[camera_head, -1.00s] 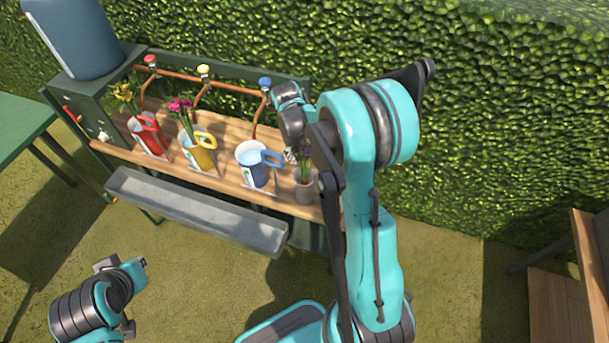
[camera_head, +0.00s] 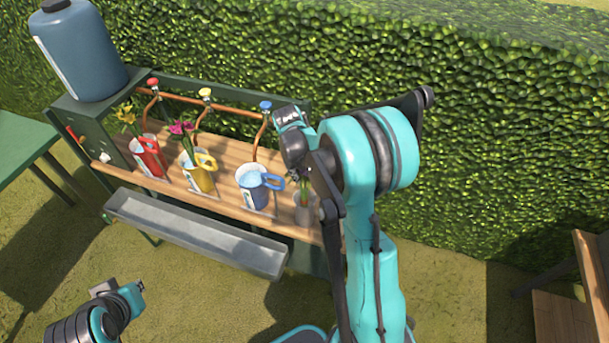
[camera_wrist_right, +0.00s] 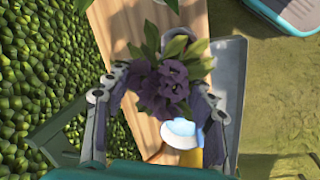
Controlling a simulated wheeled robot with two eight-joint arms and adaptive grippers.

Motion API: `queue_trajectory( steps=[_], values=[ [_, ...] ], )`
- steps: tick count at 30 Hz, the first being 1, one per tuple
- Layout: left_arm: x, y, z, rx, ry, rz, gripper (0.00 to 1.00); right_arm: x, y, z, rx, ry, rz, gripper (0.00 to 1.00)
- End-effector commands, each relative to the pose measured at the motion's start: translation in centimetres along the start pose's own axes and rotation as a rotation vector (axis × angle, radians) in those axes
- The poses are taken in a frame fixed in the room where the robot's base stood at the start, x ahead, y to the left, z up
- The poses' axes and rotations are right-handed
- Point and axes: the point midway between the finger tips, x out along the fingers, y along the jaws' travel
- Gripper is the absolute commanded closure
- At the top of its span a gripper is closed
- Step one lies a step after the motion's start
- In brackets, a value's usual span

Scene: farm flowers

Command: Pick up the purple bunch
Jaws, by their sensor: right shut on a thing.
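The purple bunch (camera_wrist_right: 168,84) has dark purple blooms and green leaves. In the right wrist view it fills the space between the fingers of my right gripper (camera_wrist_right: 160,88), which is shut on it. In the head view my right gripper (camera_head: 297,174) is at the grey pot (camera_head: 304,212) at the right end of the wooden shelf. Green stems show above the pot's rim; the blooms are mostly hidden by my arm. I cannot tell whether the stems are clear of the pot. My left gripper (camera_head: 122,290) is low at the left, away from the shelf, its jaws unclear.
On the shelf (camera_head: 222,192) stand a blue mug with water (camera_head: 252,192), a yellow mug (camera_head: 198,178) with magenta flowers and a red mug (camera_head: 147,158) with yellow flowers. Taps hang behind. A grey trough (camera_head: 190,232) runs along the front. A hedge (camera_head: 500,150) stands behind.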

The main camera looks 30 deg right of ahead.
Motion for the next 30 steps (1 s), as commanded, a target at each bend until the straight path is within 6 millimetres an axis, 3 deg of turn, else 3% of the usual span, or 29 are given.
queue_trajectory(
  steps=[5,18,24,30],
  values=[
    [-0.9,0.0,-0.6,0.000,0.000,0.000,1.00,-3.1,0.7,0.1,0.000,0.000,0.001,1.00],
    [-3.1,0.0,-2.2,0.000,0.000,0.000,1.00,-13.8,3.4,0.1,0.000,0.000,0.001,1.00],
    [-3.5,0.0,-2.5,0.000,0.000,0.000,1.00,-16.2,4.0,0.0,0.000,0.000,0.001,1.00],
    [-3.6,0.0,-2.5,0.000,0.000,0.000,1.00,-16.7,4.1,0.1,0.000,0.000,0.001,1.00]
  ],
)
